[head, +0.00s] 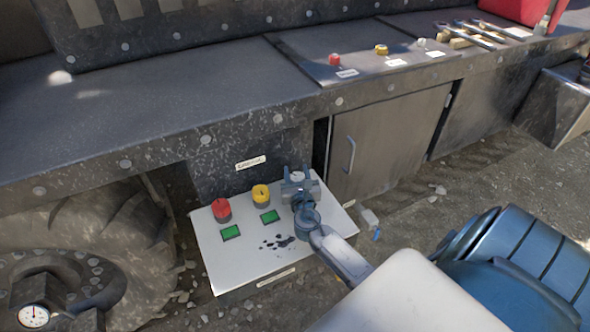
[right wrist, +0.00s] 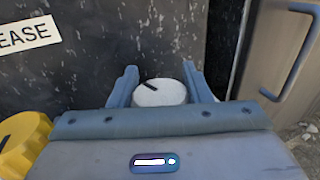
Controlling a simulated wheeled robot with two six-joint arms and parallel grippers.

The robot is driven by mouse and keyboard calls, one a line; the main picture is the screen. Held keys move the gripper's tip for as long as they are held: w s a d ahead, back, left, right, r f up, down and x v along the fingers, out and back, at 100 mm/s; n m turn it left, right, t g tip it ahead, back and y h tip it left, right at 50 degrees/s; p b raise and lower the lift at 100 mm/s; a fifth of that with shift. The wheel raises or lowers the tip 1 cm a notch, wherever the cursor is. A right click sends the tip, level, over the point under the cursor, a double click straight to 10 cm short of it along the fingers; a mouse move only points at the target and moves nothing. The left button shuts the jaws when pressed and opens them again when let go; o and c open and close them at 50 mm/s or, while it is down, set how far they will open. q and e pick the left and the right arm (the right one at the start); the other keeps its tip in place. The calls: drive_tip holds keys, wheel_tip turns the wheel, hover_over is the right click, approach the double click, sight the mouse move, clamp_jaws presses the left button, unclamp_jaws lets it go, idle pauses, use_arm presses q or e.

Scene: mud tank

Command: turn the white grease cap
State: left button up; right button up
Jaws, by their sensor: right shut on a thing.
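The white grease cap (right wrist: 160,95) stands upright between my gripper's fingers in the right wrist view. A dark line on its top points to the upper left. In the head view the cap's top (head: 297,176) shows at the right end of the pale panel (head: 215,262). My right gripper (head: 298,182) comes down over the cap, shut on it, with a finger on either side; the fingers also show in the wrist view (right wrist: 161,84). The cap's base is hidden by my gripper. My left gripper is not in view.
On the panel, left of the white cap, are a yellow cap (head: 261,194) and a red cap (head: 222,209), with green patches (head: 269,216) in front of them. A dark wall with a label (head: 251,162) rises behind. A cabinet door (head: 385,145) with a handle is at right.

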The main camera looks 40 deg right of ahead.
drive_tip(key=shift+s+d+m+g+h, duration=0.1)
drive_tip(key=shift+m+g+h, duration=0.8)
drive_tip(key=shift+h, duration=0.2)
drive_tip(key=shift+s+d+m+g+h, duration=0.1)
drive_tip(key=shift+m+g+h, duration=0.8)
drive_tip(key=shift+h, duration=0.2)
drive_tip(key=o, duration=0.7)
drive_tip(key=shift+s+a+f, duration=0.1)
drive_tip(key=shift+s+a, duration=0.15)
drive_tip(key=shift+a, duration=0.1)
drive_tip(key=b+v, duration=0.2)
drive_tip(key=v, duration=0.7)
drive_tip(key=shift+s+a+b, duration=0.25)
drive_tip(key=shift+a+b, duration=0.05)
drive_tip(key=shift+a, duration=0.05)
